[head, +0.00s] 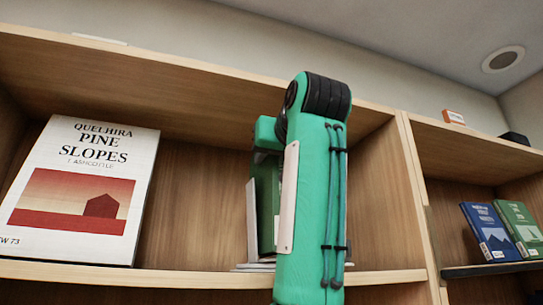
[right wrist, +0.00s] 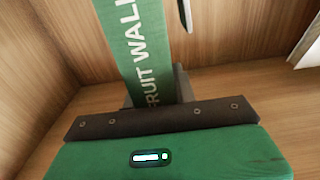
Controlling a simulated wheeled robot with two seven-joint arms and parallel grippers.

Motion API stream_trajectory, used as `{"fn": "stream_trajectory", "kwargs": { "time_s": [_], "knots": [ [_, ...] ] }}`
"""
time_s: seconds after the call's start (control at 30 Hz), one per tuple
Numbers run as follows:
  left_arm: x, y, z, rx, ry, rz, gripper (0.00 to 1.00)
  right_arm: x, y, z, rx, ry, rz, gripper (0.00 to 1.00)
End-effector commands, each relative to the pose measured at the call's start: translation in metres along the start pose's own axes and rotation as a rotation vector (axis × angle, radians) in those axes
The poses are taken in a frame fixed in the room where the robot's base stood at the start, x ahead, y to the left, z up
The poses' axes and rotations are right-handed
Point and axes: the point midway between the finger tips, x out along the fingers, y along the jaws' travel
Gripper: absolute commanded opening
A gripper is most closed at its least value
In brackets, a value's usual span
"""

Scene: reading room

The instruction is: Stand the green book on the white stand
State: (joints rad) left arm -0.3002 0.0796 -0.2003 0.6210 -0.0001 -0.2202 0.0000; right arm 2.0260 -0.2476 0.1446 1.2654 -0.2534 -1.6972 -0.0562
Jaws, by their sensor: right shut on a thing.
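The green book (head: 267,205) shows in the head view as a narrow upright strip, largely hidden behind my right arm. In the right wrist view its green face (right wrist: 137,45) carries white lettering reading "FRUIT WALL". The white stand (head: 252,222) shows as a pale upright beside the book, with a pale base on the shelf. My arm hides much of it, and I cannot tell whether the book touches it. My left gripper is not in view.
A large white book titled "Pine Slopes" (head: 80,190) leans upright at the left of the same shelf bay. A wooden divider (head: 420,200) stands to the right. Beyond it are a blue book (head: 490,232) and another green book (head: 520,227). An orange box (head: 453,117) sits on top.

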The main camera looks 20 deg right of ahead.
Motion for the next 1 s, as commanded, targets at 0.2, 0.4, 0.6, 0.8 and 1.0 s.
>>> {"fn": "stream_trajectory", "kwargs": {
  "time_s": [0.2,0.4,0.6,0.8,1.0],
  "knots": [
    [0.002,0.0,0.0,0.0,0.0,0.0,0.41,-0.001,0.0,0.001,0.0,0.004,0.0,0.0],
    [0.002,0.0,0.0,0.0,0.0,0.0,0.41,-0.001,0.0,0.001,0.0,0.004,0.0,0.0],
    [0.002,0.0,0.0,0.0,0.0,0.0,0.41,-0.001,0.0,0.002,0.0,0.003,0.0,0.53],
    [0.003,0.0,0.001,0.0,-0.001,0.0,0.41,0.001,0.0,0.003,0.0,-0.002,0.0,0.53],
    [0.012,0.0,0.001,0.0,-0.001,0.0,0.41,-0.015,0.0,0.005,0.0,0.003,0.0,0.53]
  ]
}}
